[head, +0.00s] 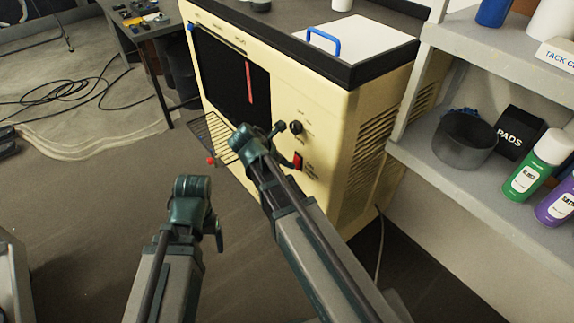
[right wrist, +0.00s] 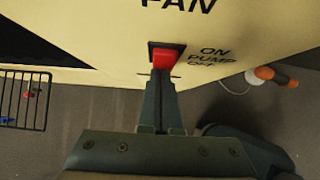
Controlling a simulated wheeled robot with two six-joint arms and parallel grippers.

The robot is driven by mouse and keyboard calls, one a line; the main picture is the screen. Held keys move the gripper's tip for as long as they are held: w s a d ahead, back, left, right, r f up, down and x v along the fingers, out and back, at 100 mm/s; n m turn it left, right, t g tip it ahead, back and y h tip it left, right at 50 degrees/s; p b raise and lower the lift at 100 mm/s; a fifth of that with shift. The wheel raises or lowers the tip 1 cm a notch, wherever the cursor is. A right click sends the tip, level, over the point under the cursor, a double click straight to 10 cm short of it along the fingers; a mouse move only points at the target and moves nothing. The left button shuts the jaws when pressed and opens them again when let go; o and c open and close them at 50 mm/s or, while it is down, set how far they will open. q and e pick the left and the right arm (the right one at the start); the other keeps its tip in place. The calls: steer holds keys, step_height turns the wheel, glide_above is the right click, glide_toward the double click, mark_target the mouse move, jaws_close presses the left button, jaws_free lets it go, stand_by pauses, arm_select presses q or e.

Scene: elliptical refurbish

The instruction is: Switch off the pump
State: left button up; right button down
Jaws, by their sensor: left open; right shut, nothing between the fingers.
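The red pump switch (right wrist: 166,60) sits in a black frame on the cream machine panel, beside the words "ON PUMP OFF". It also shows in the head view (head: 298,160), low on the front of the cream machine (head: 335,130). My right gripper (right wrist: 161,78) is shut and empty, its fingertips right at the lower edge of the switch. They overlap it in the picture; I cannot tell whether they touch. In the head view the right arm partly hides its own fingers. My left gripper (head: 196,205) is open and empty, over the floor to the left, away from the machine.
A dark knob (head: 296,127) is above the switch. A wire rack (head: 215,138) juts from the machine's front at left. Grey shelves (head: 455,185) with bottles and a dark bowl (head: 465,138) stand at right. Cables (head: 70,110) lie on the floor at left.

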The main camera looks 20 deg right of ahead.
arm_select(q)
steer(key=shift+f, duration=0.45)
arm_select(e)
steer(key=shift+d+f+h, duration=0.1)
steer(key=shift+d+h, duration=0.05)
steer(key=shift+h, duration=0.15)
steer(key=shift+w+r+p, duration=0.1)
steer(key=shift+r+p, duration=0.7)
steer(key=shift+r, duration=0.05)
arm_select(q)
steer(key=shift+r, duration=0.75)
